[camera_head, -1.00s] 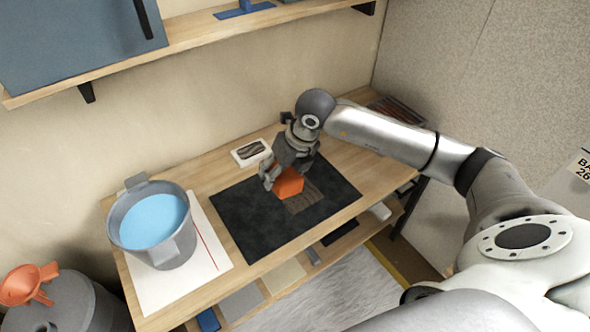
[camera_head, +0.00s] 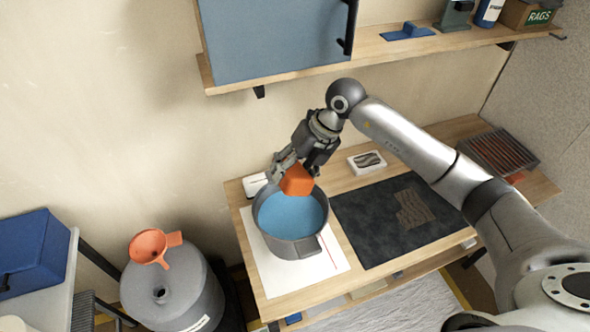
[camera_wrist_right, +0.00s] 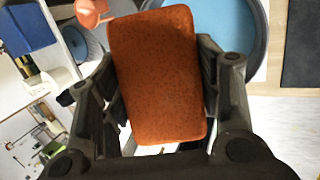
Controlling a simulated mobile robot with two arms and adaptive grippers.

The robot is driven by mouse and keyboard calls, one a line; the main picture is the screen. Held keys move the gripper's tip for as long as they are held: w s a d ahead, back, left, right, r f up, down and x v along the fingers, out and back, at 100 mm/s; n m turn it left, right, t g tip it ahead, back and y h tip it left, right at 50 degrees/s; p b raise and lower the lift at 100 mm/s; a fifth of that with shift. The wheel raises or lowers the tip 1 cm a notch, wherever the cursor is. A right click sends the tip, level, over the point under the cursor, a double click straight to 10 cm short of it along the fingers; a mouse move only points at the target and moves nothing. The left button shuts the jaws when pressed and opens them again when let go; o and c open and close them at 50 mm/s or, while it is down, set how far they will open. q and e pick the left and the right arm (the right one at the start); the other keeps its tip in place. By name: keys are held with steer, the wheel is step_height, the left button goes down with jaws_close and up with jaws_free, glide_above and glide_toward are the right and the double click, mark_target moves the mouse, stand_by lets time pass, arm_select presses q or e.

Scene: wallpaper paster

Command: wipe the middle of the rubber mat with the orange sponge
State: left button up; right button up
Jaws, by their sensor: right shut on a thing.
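My right gripper (camera_head: 292,170) is shut on the orange sponge (camera_head: 297,181) and holds it at the back rim of the grey bucket (camera_head: 290,247) of blue liquid. Whether the sponge touches the liquid or the rim is unclear. In the right wrist view the sponge (camera_wrist_right: 158,75) sits between both fingers, with the blue liquid (camera_wrist_right: 225,30) beyond it. The black rubber mat (camera_head: 375,235) lies flat to the right of the bucket. A brownish, streaked patch (camera_head: 413,208) shows on the mat. My left gripper is not in view.
The bucket stands on a white sheet (camera_head: 330,267) on the wooden bench. A white tray (camera_head: 367,161) with a dark wavy pattern lies behind the mat. A wall shelf (camera_head: 400,46) hangs above. A grey drum (camera_head: 175,290) with an orange funnel (camera_head: 152,245) stands left.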

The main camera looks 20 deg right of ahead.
steer(key=shift+s+d+f+b, duration=0.15)
steer(key=shift+f+b, duration=0.2)
steer(key=shift+f, duration=0.25)
steer(key=shift+w+d+f+b, duration=0.1)
steer(key=shift+f+b, duration=0.25)
steer(key=shift+f, duration=0.25)
arm_select(q)
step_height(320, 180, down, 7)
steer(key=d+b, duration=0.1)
steer(key=b, duration=0.5)
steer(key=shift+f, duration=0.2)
arm_select(e)
step_height(320, 180, down, 8)
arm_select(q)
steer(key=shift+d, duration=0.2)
arm_select(e)
steer(key=shift+a, duration=0.1)
steer(key=shift+f, duration=0.2)
steer(key=shift+f, duration=1.35)
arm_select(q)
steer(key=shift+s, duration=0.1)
